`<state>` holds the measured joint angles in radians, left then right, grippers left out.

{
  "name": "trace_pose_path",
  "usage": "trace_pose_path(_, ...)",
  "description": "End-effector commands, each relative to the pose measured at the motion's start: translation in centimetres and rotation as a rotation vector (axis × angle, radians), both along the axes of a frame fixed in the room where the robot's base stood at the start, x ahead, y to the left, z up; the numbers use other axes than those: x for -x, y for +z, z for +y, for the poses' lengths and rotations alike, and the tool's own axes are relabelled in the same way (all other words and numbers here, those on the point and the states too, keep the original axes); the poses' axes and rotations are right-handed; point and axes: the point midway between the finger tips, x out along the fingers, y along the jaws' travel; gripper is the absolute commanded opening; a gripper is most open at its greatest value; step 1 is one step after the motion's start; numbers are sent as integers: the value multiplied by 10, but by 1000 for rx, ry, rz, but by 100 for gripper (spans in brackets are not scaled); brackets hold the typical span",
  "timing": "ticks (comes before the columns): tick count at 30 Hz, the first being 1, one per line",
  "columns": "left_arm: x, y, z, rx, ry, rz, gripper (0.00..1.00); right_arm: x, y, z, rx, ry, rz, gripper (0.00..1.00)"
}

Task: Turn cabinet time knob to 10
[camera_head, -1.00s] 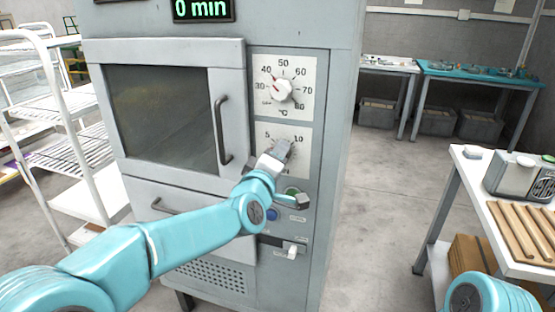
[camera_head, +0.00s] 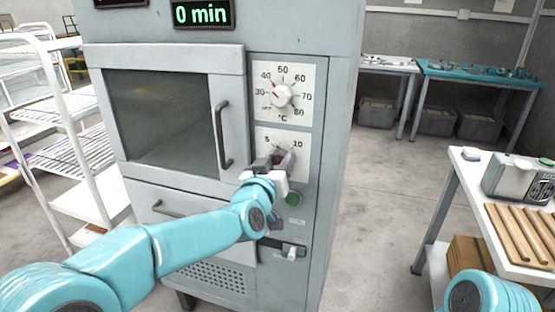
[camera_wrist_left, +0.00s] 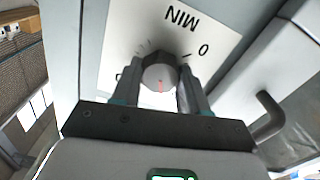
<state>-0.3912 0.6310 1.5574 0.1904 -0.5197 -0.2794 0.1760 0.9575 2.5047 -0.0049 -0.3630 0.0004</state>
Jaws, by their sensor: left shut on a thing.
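The grey cabinet (camera_head: 335,120) stands in front of me with its door closed. Its time knob (camera_wrist_left: 160,72) is a round dial with a red mark, on a white plate (camera_head: 303,137) with the figures 5 and 10 showing. My left gripper (camera_head: 280,160) is at this knob, and in the left wrist view its two fingers are shut on the knob's sides. The gripper hides most of the knob in the head view. The display (camera_head: 203,13) reads 0 min. My right gripper is not in view.
The temperature knob (camera_head: 281,96) sits just above, its pointer near 30 to 40. A green button (camera_head: 293,199) and a white-tipped lever (camera_head: 291,254) are below. The door handle (camera_head: 222,135) sticks out to the left. A white rack (camera_head: 50,120) stands left, a table (camera_head: 470,180) right.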

Motion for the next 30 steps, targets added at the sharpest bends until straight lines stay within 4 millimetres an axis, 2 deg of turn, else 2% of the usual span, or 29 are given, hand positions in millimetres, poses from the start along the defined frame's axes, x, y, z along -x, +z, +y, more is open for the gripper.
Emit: trace_pose_path(30,0,-2,-1,-900,-4,-286,13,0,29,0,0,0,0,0)
